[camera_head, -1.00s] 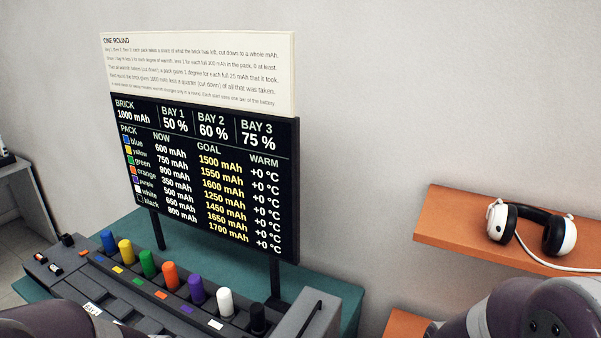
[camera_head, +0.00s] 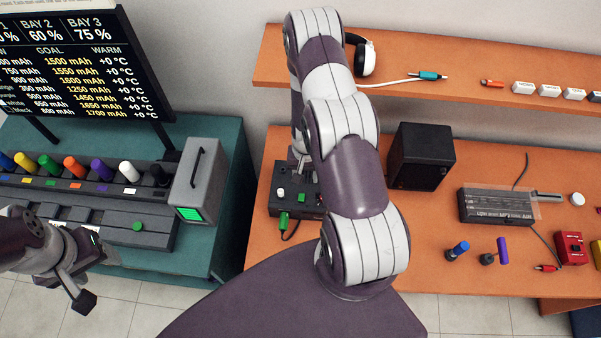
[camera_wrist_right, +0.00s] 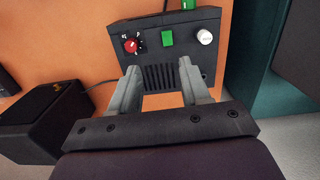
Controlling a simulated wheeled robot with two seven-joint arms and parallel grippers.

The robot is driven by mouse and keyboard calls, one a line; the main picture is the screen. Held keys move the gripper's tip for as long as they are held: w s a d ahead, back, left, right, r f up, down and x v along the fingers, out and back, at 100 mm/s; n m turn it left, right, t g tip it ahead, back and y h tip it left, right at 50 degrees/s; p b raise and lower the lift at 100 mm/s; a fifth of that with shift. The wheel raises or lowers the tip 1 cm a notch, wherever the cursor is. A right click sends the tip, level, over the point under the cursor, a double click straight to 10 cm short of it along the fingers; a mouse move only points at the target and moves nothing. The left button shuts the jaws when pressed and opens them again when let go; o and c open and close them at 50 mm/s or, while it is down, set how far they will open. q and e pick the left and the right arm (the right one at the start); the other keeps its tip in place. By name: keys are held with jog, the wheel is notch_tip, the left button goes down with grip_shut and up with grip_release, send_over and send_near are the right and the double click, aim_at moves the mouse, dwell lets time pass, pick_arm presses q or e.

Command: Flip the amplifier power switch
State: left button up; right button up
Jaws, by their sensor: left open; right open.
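The amplifier (camera_head: 283,203) is a dark box on the orange desk, partly hidden behind my right arm. In the right wrist view the amplifier (camera_wrist_right: 152,53) shows a red dial (camera_wrist_right: 131,45), a green square switch (camera_wrist_right: 167,38) and a white knob (camera_wrist_right: 205,37) on its top. The green switch also shows in the head view (camera_head: 301,197). My right gripper (camera_wrist_right: 157,66) is open, with its two fingers over the vent side of the amplifier, apart from the switch; contact cannot be told. My left gripper (camera_head: 97,277) is open and empty, in front of the teal table.
A black speaker (camera_head: 420,157) stands on the orange desk (camera_head: 405,240) right of my arm. A shelf (camera_head: 460,67) with headphones (camera_head: 364,58) runs above. A charging rack (camera_head: 140,207) and grey box (camera_head: 199,173) occupy the teal table (camera_head: 226,170) at left.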

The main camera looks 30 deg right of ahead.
jog(key=b, duration=0.5)
send_over(302, 194)
jog(key=shift+t, duration=0.3)
jog(key=f, duration=0.6)
jog(key=shift+w+a+f, duration=0.15)
jog(key=shift+a+f, duration=0.15)
jog(key=shift+f, duration=0.05)
jog(key=f, duration=0.3)
jog(key=d+f, duration=0.1)
jog(key=f, duration=0.1)
jog(key=shift+f, duration=0.2)
jog(key=shift+s+a+f, duration=0.15)
jog(key=shift+s+f, duration=0.05)
jog(key=shift+w+a, duration=0.1)
jog(key=shift+a, duration=0.05)
jog(key=shift+f, duration=0.1)
jog(key=c, duration=0.8)
pick_arm(q)
jog(key=f, duration=0.2)
jog(key=a+f, duration=0.1)
jog(key=f, duration=0.2)
jog(key=shift+w+a+f, duration=0.1)
jog(key=shift+w+f, duration=0.05)
jog(key=shift+w, duration=0.05)
pick_arm(e)
grip_shut()
